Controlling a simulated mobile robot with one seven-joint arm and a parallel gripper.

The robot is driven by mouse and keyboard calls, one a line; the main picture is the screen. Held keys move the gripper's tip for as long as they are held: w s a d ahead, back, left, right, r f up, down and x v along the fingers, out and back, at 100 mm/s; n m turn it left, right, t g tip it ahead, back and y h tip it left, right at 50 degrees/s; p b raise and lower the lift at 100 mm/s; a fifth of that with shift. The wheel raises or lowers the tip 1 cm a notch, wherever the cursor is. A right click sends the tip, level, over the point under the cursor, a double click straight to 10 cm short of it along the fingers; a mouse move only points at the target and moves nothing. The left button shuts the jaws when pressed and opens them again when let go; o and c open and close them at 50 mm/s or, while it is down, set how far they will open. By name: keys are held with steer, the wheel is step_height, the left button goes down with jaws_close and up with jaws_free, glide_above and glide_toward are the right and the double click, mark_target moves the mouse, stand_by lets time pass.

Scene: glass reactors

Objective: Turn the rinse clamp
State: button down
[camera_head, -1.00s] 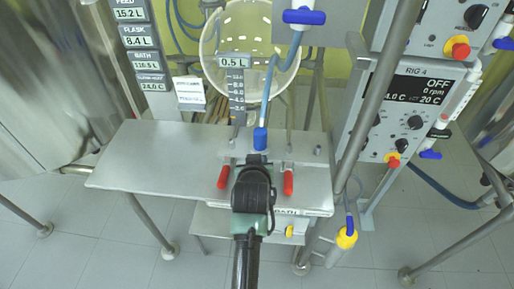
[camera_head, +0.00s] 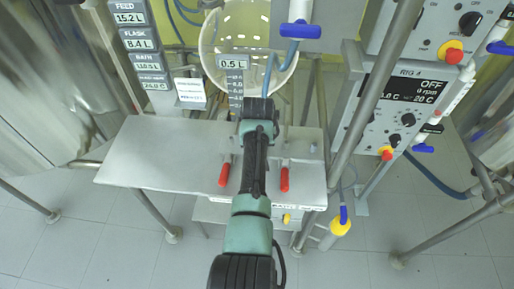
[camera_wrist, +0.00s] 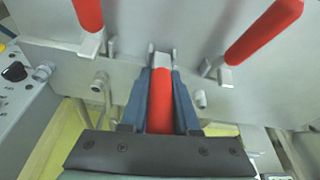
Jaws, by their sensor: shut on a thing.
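My gripper (camera_wrist: 162,75) is shut on a red clamp handle (camera_wrist: 160,110) in the wrist view, with one blue finger on each side of it. The handle ends at a small metal fitting at the panel. Two more red handles stand apart on either side, a left one (camera_wrist: 88,14) and a right one (camera_wrist: 264,32). In the head view, a left red handle (camera_head: 225,174) and a right red handle (camera_head: 284,179) show on the metal shelf. My arm lies between them and hides the held handle and my fingertips. No label naming the rinse clamp is readable.
The steel shelf (camera_head: 150,165) is clear on its left side. A 0.5 L gauge (camera_head: 234,64), a pale bucket (camera_head: 222,35) and a blue hose (camera_head: 269,70) stand behind. A control box (camera_head: 410,85) and a slanted metal pole (camera_head: 376,90) are at the right.

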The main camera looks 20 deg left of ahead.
steer(key=shift+a, duration=0.1)
stand_by(0.4)
steer(key=c, duration=0.7)
jaws_free()
steer(key=shift+s+r, duration=0.1)
steer(key=shift+r, duration=0.55)
steer(key=p+v, duration=0.1)
steer(key=v, duration=1)
steer(key=shift+r, duration=0.3)
